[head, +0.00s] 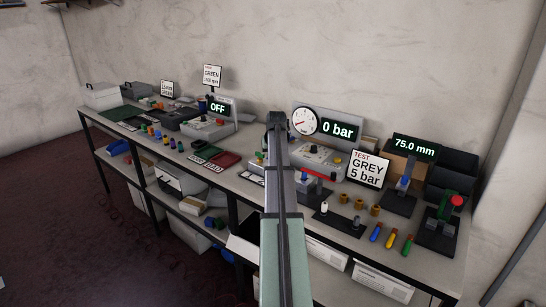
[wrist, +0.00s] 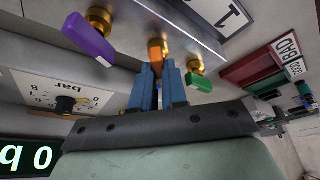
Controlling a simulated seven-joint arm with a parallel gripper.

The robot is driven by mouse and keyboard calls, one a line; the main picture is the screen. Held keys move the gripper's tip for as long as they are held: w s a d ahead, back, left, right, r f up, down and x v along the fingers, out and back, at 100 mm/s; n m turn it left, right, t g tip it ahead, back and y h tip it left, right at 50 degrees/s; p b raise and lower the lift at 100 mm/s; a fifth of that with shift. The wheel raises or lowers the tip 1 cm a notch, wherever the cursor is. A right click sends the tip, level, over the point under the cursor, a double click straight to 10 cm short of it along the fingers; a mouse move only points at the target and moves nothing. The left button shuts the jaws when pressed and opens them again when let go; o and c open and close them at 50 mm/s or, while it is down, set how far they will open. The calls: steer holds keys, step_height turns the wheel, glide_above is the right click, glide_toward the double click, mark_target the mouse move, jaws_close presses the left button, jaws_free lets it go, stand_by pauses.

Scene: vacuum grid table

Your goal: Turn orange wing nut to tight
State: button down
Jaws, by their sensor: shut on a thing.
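The orange wing nut (wrist: 156,50) shows in the wrist view, on a brass fitting on the side of a grey metal block (wrist: 150,18). My gripper (wrist: 158,72) has its blue fingers closed around the wing nut's near end, covering part of it. A purple wing nut (wrist: 90,38) sits to its left on another brass fitting, and a green one (wrist: 199,82) to its right. In the head view my arm hides the gripper and the orange wing nut.
A pressure unit's display (head: 339,131) reads 0 bar, beside a round gauge (head: 303,121). Red and green trays (wrist: 252,66) lie to the right in the wrist view. Small fittings and stands crowd the bench's right end.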

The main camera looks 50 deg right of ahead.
steer(key=m+g, duration=0.1)
steer(key=m, duration=0.2)
steer(key=m+g+h, duration=0.1)
steer(key=m, duration=0.3)
steer(key=shift+w, duration=0.2)
steer(key=m+g, duration=0.1)
steer(key=m, duration=0.2)
steer(key=m+g, duration=0.2)
steer(key=m, duration=0.1)
steer(key=shift+w+m, duration=0.2)
steer(key=shift+m, duration=0.1)
steer(key=m+g, duration=0.1)
steer(key=m, duration=0.2)
steer(key=shift+w+m+y, duration=0.1)
steer(key=shift+m+y, duration=0.2)
steer(key=m+g+y, duration=0.1)
steer(key=m, duration=0.2)
steer(key=shift+d+m, duration=0.15)
steer(key=shift+m, duration=0.15)
steer(key=m+y, duration=0.1)
steer(key=m, duration=0.2)
steer(key=m+y, duration=0.1)
steer(key=m, duration=0.2)
steer(key=shift+g, duration=0.3)
steer(key=shift+m+y, duration=0.3)
steer(key=c, duration=1.2)
jaws_free()
steer(key=shift+o, duration=0.2)
steer(key=shift+r, duration=0.1)
